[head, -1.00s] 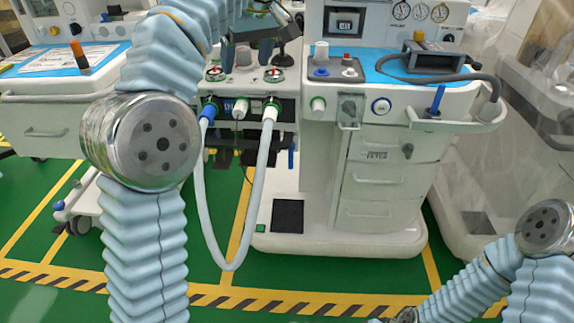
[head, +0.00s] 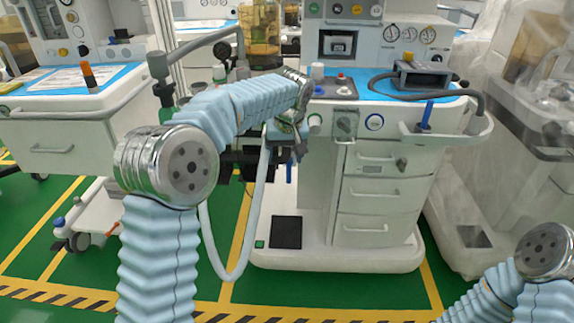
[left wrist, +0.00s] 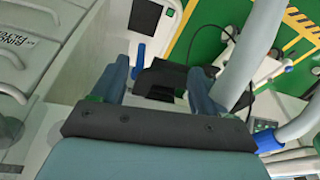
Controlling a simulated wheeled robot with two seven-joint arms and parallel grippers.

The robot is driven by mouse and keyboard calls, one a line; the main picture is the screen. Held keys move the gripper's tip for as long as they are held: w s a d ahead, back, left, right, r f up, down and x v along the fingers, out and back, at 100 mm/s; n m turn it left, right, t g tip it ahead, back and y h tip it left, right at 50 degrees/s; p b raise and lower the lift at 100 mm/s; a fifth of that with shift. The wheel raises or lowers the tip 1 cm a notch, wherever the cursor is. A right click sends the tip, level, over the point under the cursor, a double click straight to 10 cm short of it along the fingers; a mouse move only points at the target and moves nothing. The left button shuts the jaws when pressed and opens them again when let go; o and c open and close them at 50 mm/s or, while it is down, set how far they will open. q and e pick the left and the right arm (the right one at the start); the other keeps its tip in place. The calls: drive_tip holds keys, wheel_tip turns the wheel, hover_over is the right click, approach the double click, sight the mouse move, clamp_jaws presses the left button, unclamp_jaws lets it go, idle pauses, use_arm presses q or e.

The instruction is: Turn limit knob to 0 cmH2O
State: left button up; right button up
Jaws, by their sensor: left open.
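My left gripper (head: 288,146) is in front of the middle cart's breathing-port block, at the end of the arm that crosses from the left. In the left wrist view its two fingers (left wrist: 160,88) are apart with nothing held between them. A white knob (head: 317,71) stands on the cart's top, and a white-and-green knob (head: 315,123) is on its front, just right of the gripper. I cannot read a label or setting showing which is the limit knob. My arm and gripper hide much of the port block. My right gripper is out of view.
A pale breathing hose (head: 258,205) loops below the ports. A black device (head: 424,76) with a cable sits on the worktop. A left cart (head: 60,130) stands apart.

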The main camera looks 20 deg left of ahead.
use_arm(q)
drive_tip(key=shift+d+f+m, duration=0.15)
drive_tip(key=shift+d+f, duration=0.05)
drive_tip(key=shift+f, duration=0.6)
drive_tip(key=shift+d+f+m, duration=0.15)
drive_tip(key=shift+d+f, duration=0.05)
drive_tip(key=shift+f, duration=0.55)
drive_tip(key=s+d+f+m+g+h, duration=0.1)
drive_tip(key=s+d+f, duration=0.15)
drive_tip(key=f, duration=0.55)
drive_tip(key=s+d+f+m+h, duration=0.1)
drive_tip(key=s+f+h, duration=0.15)
drive_tip(key=f, duration=0.55)
drive_tip(key=s+d+f+m+g, duration=0.15)
drive_tip(key=s+f, duration=0.25)
drive_tip(key=f, duration=0.4)
drive_tip(key=s+d+f+h, duration=0.1)
drive_tip(key=s+d+f, duration=0.1)
drive_tip(key=s+f, duration=0.4)
drive_tip(key=s+d+f+h, duration=0.1)
drive_tip(key=s+f, duration=0.5)
drive_tip(key=s, duration=1)
drive_tip(key=shift+d+f+n+t, duration=0.2)
drive_tip(key=shift+d+n+t, duration=0.15)
drive_tip(key=shift+d+n, duration=0.1)
